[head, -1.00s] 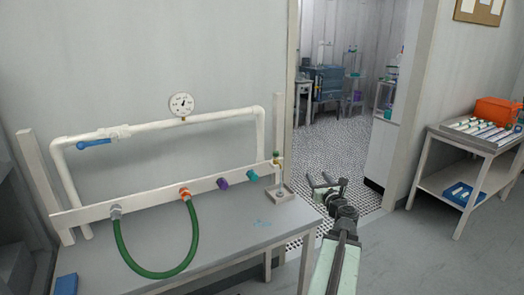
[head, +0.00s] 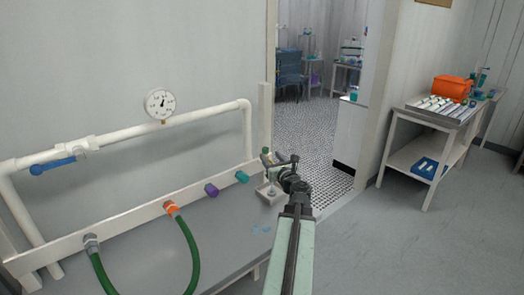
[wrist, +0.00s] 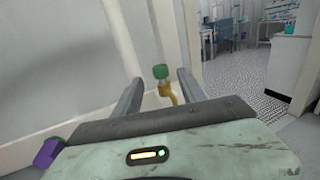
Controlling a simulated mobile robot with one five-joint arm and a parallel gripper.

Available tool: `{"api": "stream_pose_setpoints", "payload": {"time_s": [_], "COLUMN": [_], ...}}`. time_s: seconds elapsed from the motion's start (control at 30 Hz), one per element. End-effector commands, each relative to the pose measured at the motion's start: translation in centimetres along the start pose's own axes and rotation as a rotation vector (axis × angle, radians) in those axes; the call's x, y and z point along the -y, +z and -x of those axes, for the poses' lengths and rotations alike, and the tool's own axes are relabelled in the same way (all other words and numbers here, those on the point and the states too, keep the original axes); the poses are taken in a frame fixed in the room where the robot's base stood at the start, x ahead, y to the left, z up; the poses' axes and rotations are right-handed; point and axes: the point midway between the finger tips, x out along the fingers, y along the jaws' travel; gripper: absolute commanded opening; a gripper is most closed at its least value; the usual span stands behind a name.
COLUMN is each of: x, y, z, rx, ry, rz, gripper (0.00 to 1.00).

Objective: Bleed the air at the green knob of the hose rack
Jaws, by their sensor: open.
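The hose rack's white rail (head: 130,215) runs along the bench at left. In the wrist view a green knob (wrist: 161,72) sits on a brass valve (wrist: 166,90) near the rack's right end post. My gripper (head: 280,157) is open. In the wrist view its fingers stand either side of the knob, which shows ahead between them; I see no contact. In the head view my gripper covers most of the knob's area. A green hose (head: 190,255) joins a grey coupling (head: 91,243) and an orange coupling (head: 171,208).
The rack has a white pipe with a gauge (head: 161,103) and a blue lever (head: 52,165). Purple (head: 211,189) and teal (head: 242,177) ports sit on the rail. A side table (head: 400,104) stands right; the floor between is clear.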

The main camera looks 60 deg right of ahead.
Motion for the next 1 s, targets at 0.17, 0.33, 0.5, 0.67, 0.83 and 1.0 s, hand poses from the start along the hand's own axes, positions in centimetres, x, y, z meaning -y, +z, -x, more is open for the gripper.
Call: {"api": "stream_pose_setpoints", "payload": {"time_s": [0.17,0.33,0.5,0.67,0.83,1.0], "x": [0.1,0.0,-0.1,-0.1,-0.1,-0.5], "y": [0.0,0.0,0.0,0.0,0.0,0.0], "z": [-3.4,-6.3,-6.9,-6.8,-6.8,-6.7], "rx": [0.0,0.0,0.0,0.0,0.0,0.0], "ry": [0.003,0.002,0.001,0.001,0.001,0.0], "rz": [0.0,0.0,0.0,0.0,0.0,0.0], "gripper": [0.49,0.49,0.49,0.4,0.0,0.0]}}
